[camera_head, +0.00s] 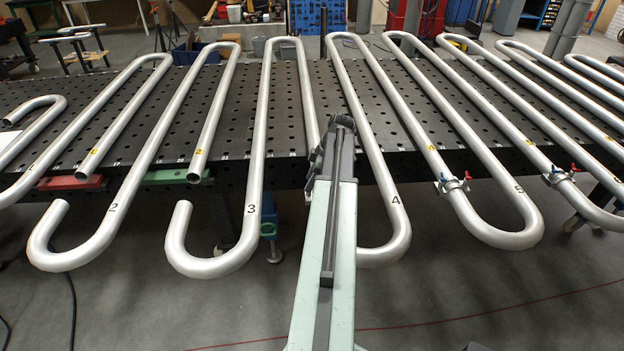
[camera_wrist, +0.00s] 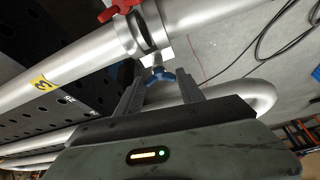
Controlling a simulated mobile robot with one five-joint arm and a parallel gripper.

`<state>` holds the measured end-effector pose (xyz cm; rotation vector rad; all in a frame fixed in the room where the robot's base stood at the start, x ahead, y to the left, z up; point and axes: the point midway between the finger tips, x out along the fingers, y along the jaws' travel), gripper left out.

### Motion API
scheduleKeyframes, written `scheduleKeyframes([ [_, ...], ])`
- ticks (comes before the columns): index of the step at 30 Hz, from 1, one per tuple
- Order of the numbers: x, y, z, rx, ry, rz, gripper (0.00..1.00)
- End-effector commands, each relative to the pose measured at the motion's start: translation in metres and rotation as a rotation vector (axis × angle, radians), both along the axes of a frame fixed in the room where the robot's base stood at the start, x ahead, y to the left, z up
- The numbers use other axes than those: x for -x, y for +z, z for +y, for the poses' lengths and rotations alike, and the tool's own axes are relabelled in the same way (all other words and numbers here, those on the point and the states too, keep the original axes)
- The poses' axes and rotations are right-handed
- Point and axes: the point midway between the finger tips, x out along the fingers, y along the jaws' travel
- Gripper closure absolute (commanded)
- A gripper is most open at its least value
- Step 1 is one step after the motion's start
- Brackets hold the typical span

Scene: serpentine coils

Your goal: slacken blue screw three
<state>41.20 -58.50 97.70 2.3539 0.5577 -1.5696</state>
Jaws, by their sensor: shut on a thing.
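In the wrist view a blue screw (camera_wrist: 155,77) sticks out of a metal clamp (camera_wrist: 146,28) around a silver tube (camera_wrist: 75,68). The tube carries a yellow tag with a 3 (camera_wrist: 42,83). My gripper (camera_wrist: 160,84) has its two fingers on either side of the blue screw's wings and is shut on it. A red screw (camera_wrist: 120,8) is on the clamp's other side, cut by the top edge. In the head view my arm and gripper cover this clamp and screw.
Bent silver tubes (camera_head: 254,180) lie on a perforated black table (camera_head: 290,120) and overhang its front edge on both sides of my arm. Other clamps with red and blue screws sit to the right, at a near joint (camera_head: 452,184) and a farther one (camera_head: 558,176).

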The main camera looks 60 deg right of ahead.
Motion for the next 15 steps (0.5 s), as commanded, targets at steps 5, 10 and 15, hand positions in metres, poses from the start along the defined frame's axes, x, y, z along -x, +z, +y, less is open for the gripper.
scheduleKeyframes([
  [5, -0.0001, -0.0008, 0.0014, -0.002, 0.002, 0.002, 0.95],
  [10, -0.0001, -0.0007, 0.0012, -0.002, 0.001, 0.002, 0.33],
  [15, 0.0001, -0.0005, 0.0005, -0.001, -0.001, 0.001, 0.33],
])
